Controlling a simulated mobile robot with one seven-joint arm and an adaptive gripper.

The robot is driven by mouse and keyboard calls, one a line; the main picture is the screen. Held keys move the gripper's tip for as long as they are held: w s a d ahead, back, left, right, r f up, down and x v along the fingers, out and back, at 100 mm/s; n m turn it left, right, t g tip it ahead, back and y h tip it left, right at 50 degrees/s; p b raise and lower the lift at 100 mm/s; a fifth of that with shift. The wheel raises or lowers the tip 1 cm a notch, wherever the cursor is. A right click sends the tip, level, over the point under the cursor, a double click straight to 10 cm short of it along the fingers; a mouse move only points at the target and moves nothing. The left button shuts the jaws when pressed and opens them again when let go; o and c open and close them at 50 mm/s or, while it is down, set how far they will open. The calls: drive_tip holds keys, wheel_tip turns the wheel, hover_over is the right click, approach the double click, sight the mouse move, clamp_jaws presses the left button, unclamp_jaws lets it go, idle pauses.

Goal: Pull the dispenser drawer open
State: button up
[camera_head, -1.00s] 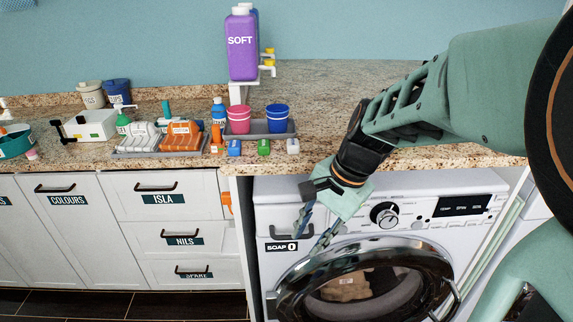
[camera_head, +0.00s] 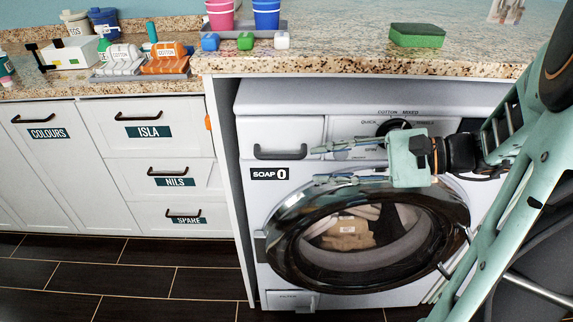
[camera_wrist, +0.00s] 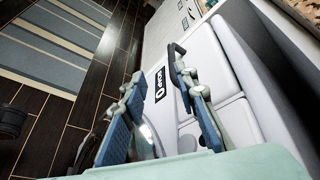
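The dispenser drawer (camera_head: 282,132) is the white front at the washing machine's upper left, with a dark bar handle (camera_head: 287,153) and a "SOAP 0" label below it. It looks shut. My gripper (camera_head: 318,165) is open and empty, pointing left in front of the machine. Its upper fingertip shows by the handle's right end; the lower one is below handle level. In the wrist view, my gripper (camera_wrist: 159,76) has the label (camera_wrist: 160,86) between its fingers, and the handle (camera_wrist: 177,47) lies just beyond the right fingertip. I cannot tell whether they touch.
The washer's round glass door (camera_head: 365,240) is below my gripper, and the dial (camera_head: 394,128) is behind it. The counter edge (camera_head: 370,66) overhangs above, bearing a green sponge (camera_head: 417,35) and cups. White cabinet drawers (camera_head: 150,150) stand left; the dark tiled floor is clear.

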sight(292, 158)
drive_tip(key=shift+t, duration=0.5)
drive_tip(key=b+x, duration=0.1)
drive_tip(key=x, duration=0.5)
drive_tip(key=w+b+x, duration=0.1)
drive_tip(key=x, duration=0.2)
drive_tip(key=shift+w+a+r+b, duration=0.15)
drive_tip(key=shift+w+r+b, duration=0.1)
drive_tip(key=shift+b, duration=0.1)
clamp_jaws()
